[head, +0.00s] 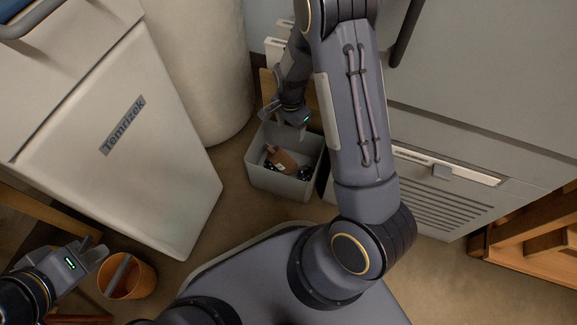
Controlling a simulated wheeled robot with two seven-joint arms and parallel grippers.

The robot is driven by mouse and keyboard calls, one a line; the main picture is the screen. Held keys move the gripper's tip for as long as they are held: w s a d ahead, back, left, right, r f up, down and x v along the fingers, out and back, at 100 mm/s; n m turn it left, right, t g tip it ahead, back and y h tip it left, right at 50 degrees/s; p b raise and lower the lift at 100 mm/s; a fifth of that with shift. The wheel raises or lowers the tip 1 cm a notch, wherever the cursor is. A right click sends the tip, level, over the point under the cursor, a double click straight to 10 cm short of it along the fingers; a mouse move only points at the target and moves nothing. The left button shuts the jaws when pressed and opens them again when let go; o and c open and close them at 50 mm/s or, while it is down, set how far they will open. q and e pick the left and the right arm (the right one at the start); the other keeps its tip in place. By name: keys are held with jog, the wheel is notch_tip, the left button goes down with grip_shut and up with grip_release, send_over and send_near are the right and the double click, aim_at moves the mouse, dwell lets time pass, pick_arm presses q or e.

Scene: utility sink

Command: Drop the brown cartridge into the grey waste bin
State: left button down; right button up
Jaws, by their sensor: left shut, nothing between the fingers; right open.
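The grey waste bin (284,184) stands on the floor in the middle of the head view. The brown cartridge (286,160) lies tilted inside it, among dark items. My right gripper (286,120) is open and empty, pointing down above the bin's back rim, apart from the cartridge. My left gripper (97,250) is at the lower left, shut with nothing seen in it, beside an orange pot and far from the bin.
The orange pot (142,279) holds a grey piece. A white cabinet (150,165) stands left of the bin, a pale cylinder (205,65) behind it. A vented white appliance (455,190) and a wooden crate (535,235) are at the right. Floor is clear between cabinet and bin.

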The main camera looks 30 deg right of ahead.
notch_tip(320, 180, up, 8)
jog(key=p, duration=0.4)
jog(key=shift+f, duration=0.15)
dwell(0.3)
